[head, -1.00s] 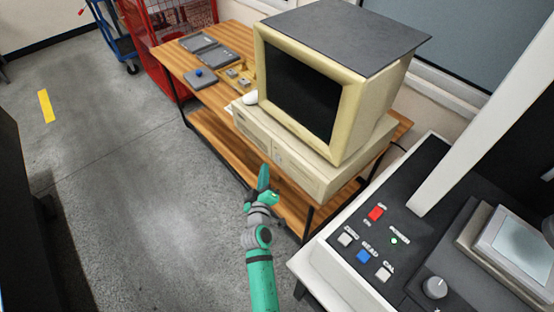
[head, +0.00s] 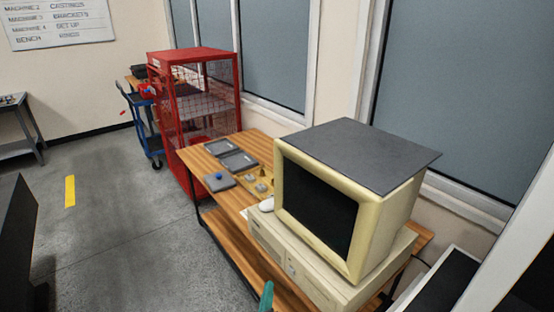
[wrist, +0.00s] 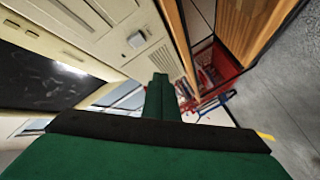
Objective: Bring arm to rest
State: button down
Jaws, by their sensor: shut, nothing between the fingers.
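My gripper (head: 266,297) shows only as a small green tip at the bottom edge of the head view, in front of the beige computer (head: 285,262). In the wrist view my gripper (wrist: 160,82) points forward with its green fingers together and nothing between them. The beige computer case (wrist: 118,28) is close by in the upper left of that view. Most of my arm is out of the head view.
A wooden bench (head: 262,148) carries the old monitor (head: 318,205), grey trays (head: 238,161) and small parts. A red mesh cage (head: 205,110) and a blue cart (head: 147,125) stand behind. The grey floor (head: 120,230) at left is clear.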

jog(key=s+f+m+g+y, duration=0.1)
jog(key=s+f, duration=0.2)
jog(key=s, duration=0.9)
jog(key=s+f+m+y, duration=0.1)
jog(key=s+f+m, duration=0.1)
jog(key=s, duration=1)
jog(key=s+r+m, duration=0.1)
jog(key=s+r, duration=0.2)
jog(key=s, duration=0.4)
jog(key=s+d+r+m, duration=0.1)
jog(key=s+r+m, duration=0.1)
jog(key=s+r, duration=0.2)
jog(key=s+r+m, duration=0.2)
jog(key=s+r, duration=0.2)
jog(key=s, duration=0.6)
jog(key=shift+d+r+g, duration=0.15)
jog(key=shift+d+g, duration=0.1)
jog(key=shift+g, duration=0.05)
jog(key=shift+w, duration=0.15)
